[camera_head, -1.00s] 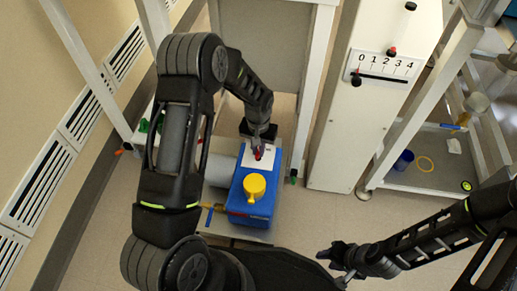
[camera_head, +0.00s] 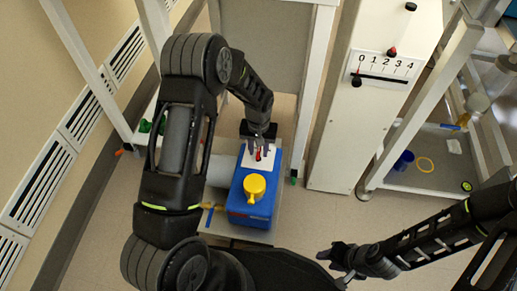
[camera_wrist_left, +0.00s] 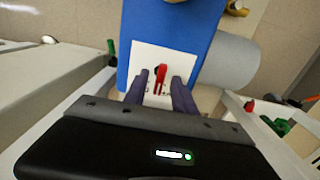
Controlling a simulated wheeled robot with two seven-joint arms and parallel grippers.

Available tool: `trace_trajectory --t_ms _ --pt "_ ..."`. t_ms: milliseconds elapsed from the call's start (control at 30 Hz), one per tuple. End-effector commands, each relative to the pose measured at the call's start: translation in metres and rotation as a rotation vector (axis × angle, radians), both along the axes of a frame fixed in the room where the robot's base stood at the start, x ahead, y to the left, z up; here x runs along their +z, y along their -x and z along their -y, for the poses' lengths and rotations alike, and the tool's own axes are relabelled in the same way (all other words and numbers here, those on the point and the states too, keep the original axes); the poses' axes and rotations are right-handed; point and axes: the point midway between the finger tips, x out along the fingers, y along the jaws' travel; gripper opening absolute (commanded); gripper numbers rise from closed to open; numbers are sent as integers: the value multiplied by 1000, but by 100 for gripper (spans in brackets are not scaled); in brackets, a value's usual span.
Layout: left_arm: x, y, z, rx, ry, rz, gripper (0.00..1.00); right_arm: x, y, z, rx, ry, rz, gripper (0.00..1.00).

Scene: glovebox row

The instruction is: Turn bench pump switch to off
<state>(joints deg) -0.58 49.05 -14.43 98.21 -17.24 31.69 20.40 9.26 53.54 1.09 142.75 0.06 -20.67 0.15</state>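The bench pump is a blue box (camera_head: 240,208) with a yellow round cap (camera_head: 255,187) on top and a grey cylinder at its side. A white plate (camera_head: 248,156) on it carries the red switch lever (camera_head: 258,154), which also shows in the left wrist view (camera_wrist_left: 160,75). My left gripper (camera_head: 257,146) is right over the plate. In the left wrist view its two fingers (camera_wrist_left: 160,82) stand apart, one on each side of the red lever, with gaps visible. My right gripper (camera_head: 335,262) is low at the right, far from the pump; its fingers are too small to judge.
A white panel with a 0 to 4 scale (camera_head: 383,66) stands right of the pump. White frame posts (camera_head: 311,90) rise beside and behind the pump. Floor is clear between.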

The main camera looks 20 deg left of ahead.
Motion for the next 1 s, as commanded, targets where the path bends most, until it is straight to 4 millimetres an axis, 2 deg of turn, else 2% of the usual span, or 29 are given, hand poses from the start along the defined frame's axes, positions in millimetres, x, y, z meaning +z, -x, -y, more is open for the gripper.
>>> trace_trajectory --t_ms 333,800,1000 --pt "6 0 0 0 0 1 33 2 0 0 0 0 -1 36" --pt "72 0 0 0 0 1 33 20 5 -5 12 -7 -8 36" --pt "78 0 0 -1 0 0 33 21 6 -5 14 -8 -10 36"
